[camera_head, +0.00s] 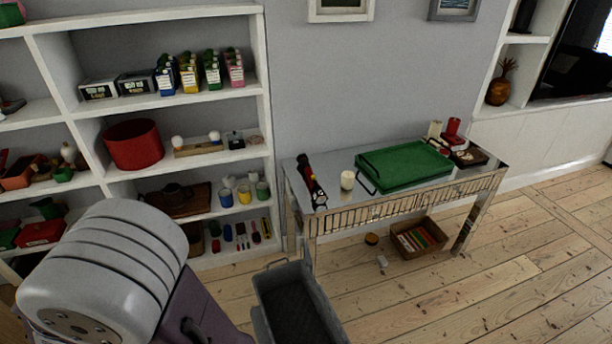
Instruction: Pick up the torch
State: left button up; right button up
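I cannot pick out the torch with certainty. A long dark object with red and white parts (311,181) lies at the left end of the mirrored console table (400,206); it may be the torch, but it is too small to tell. A short red cylinder (452,127) stands at the table's far right, among other small items. Small red and dark objects (256,231) are on a lower shelf at the left, too small to identify. Neither of my grippers is in view. A large grey rounded part, probably mine, covers the lower left.
A green tray (405,166) and a white candle (347,180) are on the table. A box of colourful items (418,238) is on the floor beneath it. White shelving (262,100) fills the left. A grey open bin (307,304) is at bottom centre. Floorboards (470,300) at right are clear.

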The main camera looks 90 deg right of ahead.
aim_at(320, 197)
jog(key=i+l+z, duration=0.3)
jog(key=z, duration=0.2)
jog(key=i+l+z, duration=0.25)
jog(key=z, duration=0.25)
jog(key=i+z, duration=0.75)
jog(key=z, duration=0.25)
jog(key=i+j+z, duration=0.25)
jog(key=z, duration=0.25)
jog(key=i+j+z, duration=0.35)
jog(key=z, duration=0.15)
jog(key=i+j+z, duration=0.15)
jog(key=z, duration=0.25)
jog(key=i+j+z, duration=0.2)
jog(key=i+z, duration=0.2)
jog(key=i+j+z, duration=0.15)
jog(key=j+z, duration=0.25)
jog(key=i+j+z, duration=0.15)
jog(key=z, duration=0.2)
jog(key=i+j+z, duration=0.75)
jog(key=k+l, duration=0.05)
jog(key=l, duration=0.05)
